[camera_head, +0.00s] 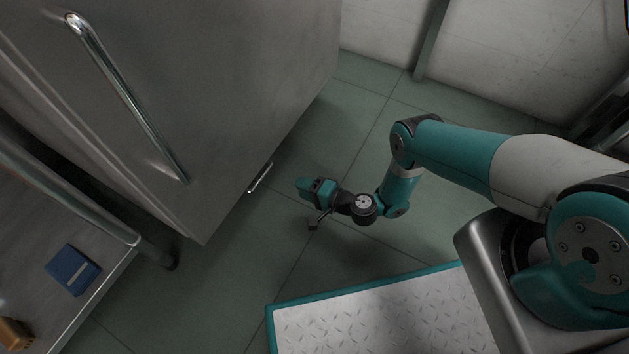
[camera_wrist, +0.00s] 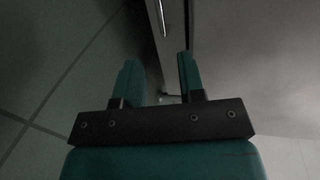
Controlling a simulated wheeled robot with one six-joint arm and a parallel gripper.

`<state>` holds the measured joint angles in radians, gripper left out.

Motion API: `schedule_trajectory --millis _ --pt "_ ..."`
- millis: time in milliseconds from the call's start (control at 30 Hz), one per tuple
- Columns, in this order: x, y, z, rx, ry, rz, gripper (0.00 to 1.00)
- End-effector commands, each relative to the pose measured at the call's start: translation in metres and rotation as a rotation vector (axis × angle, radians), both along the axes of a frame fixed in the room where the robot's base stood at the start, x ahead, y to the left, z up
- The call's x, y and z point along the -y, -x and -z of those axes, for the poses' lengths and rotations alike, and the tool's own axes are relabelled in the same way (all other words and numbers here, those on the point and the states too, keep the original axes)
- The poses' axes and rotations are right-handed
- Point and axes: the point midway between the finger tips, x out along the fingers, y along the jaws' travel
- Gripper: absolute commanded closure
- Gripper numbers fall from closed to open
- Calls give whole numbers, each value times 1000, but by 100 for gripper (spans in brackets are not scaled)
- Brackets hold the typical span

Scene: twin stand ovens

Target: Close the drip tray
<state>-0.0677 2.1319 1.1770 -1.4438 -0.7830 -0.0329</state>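The drip tray's metal handle (camera_head: 261,177) shows low at the foot of the big steel oven door, just above the floor, in the head view. In the wrist view, a narrow grey front, which looks like the drip tray (camera_wrist: 169,40), carries a bright bar handle (camera_wrist: 162,15) beyond the fingers. A dark gap runs along its right side; how far the tray stands out is unclear. My gripper (camera_head: 303,187) is low over the floor, right of the handle and apart from it. In the wrist view its teal fingers (camera_wrist: 160,75) are spread with nothing between them.
The steel oven (camera_head: 200,80) with a long door handle (camera_head: 128,100) fills the upper left. A steel table (camera_head: 50,220) at left holds a blue box (camera_head: 72,270) and a brown object (camera_head: 14,334). Tiled floor (camera_head: 235,270) is open around my gripper.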

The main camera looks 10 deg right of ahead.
Motion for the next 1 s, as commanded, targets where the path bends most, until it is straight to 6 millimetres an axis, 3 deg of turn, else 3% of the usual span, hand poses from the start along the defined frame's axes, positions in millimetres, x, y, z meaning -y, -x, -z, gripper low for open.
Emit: schedule_trajectory --millis 33,300,1000 --pt "5 4 -8 -1 1 3 64" --pt "22 18 -8 -1 0 1 64" --pt "22 16 -9 5 3 -7 64"
